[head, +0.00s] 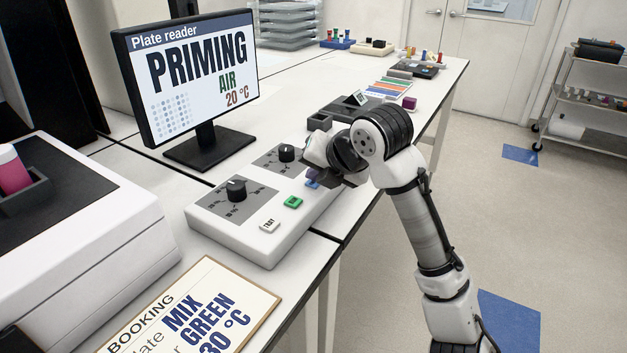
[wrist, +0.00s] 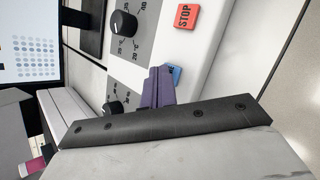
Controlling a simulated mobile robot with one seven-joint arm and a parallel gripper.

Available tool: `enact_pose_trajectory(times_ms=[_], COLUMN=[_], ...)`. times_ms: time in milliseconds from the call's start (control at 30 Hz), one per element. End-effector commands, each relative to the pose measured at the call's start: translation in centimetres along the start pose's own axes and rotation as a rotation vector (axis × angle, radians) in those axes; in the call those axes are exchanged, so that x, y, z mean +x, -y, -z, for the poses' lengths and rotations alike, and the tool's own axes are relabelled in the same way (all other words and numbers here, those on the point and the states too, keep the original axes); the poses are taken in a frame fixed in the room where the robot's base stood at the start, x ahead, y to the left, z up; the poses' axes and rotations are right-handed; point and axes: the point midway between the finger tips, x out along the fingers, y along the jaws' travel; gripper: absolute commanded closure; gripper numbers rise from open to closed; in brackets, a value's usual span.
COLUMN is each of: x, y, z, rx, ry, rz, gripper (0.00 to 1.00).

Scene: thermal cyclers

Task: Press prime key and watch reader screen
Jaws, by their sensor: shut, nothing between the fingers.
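The reader screen (head: 190,75) stands behind the control box and reads "Plate reader", "PRIMING", "AIR", "20 °C". The white control box (head: 255,240) carries two black knobs (head: 236,190), a white TEST key (head: 269,226), a green key (head: 292,201) and a blue key (head: 311,184). The wrist view also shows a red STOP key (wrist: 186,16). My gripper (head: 314,175) is shut and empty, its purple fingers (wrist: 158,76) at the blue key (wrist: 175,75), partly hiding it. I cannot read its label or tell whether the fingers touch it.
A booking card (head: 190,315) reading "MIX GREEN 30 °C" lies at the front of the bench. A white machine (head: 90,260) with a pink-filled tube (head: 13,168) stands at left. Racks and small items line the bench beyond. A shelf cart (head: 585,90) stands at far right.

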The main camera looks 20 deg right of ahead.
Motion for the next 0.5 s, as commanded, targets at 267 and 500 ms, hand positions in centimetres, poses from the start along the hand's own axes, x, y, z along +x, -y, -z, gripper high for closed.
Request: enact_pose_trajectory(times_ms=[267, 500], x=[-0.95, -0.93], y=[-0.71, -0.67], z=[-0.72, -0.7], rx=[0.0, 0.0], ry=[0.0, 0.0], rz=[0.0, 0.0], gripper=[1.0, 1.0])
